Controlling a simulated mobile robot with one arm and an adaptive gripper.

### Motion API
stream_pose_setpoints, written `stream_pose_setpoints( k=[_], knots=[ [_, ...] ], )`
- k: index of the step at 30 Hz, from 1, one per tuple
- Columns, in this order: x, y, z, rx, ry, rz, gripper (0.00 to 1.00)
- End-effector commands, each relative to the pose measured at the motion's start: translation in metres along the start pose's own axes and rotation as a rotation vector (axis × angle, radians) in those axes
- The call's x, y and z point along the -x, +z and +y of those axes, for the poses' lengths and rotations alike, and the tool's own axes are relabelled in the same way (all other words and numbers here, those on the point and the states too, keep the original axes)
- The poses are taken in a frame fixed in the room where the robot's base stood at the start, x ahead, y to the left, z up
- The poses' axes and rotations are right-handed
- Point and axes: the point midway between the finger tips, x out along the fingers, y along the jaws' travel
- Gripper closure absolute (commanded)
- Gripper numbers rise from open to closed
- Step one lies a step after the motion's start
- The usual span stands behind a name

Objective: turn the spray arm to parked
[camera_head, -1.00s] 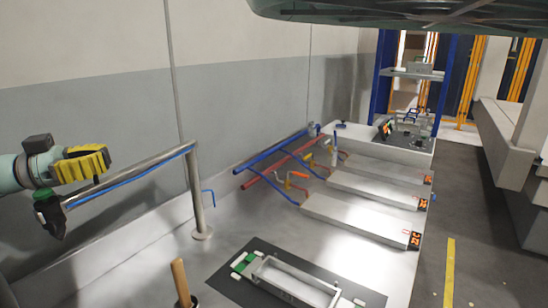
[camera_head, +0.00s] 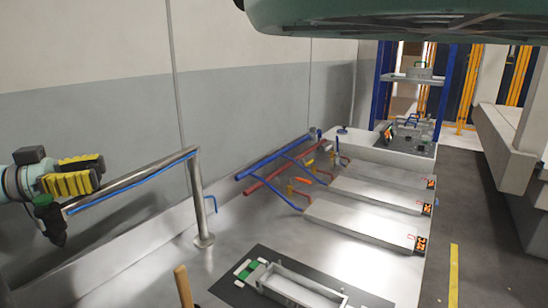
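The spray arm (camera_head: 140,174) is a grey metal tube on an upright post (camera_head: 199,207). It reaches left from the post top, sloping down in the picture, with a blue hose along it. At its left end hangs a dark nozzle (camera_head: 56,232) with a green collar (camera_head: 44,200). My gripper (camera_head: 100,174) is at the left, close to the tube's outer end. Its two yellow-and-black fingers show apart, with nothing seen between them. The lower finger overlaps the tube's edge in the picture; I cannot tell whether they touch. No parked mark is readable.
A wooden handle (camera_head: 183,286) stands upright in front of the post. A metal tray (camera_head: 300,285) lies on a dark mat. Blue and red pipes (camera_head: 275,155) run along the wall behind, beside several flat grey slabs (camera_head: 365,222). A large green body overhangs the top right.

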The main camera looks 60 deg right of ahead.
Motion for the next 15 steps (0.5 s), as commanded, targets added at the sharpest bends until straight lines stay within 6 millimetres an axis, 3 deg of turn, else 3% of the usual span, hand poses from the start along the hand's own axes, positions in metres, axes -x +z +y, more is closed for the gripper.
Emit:
stream_pose_setpoints(
  k=[10,15],
  knots=[
    [-0.003,-0.002,0.001,-0.001,0.011,0.002,0.5],
    [-0.002,-0.014,0.001,0.0,0.013,0.001,0.5]
  ],
)
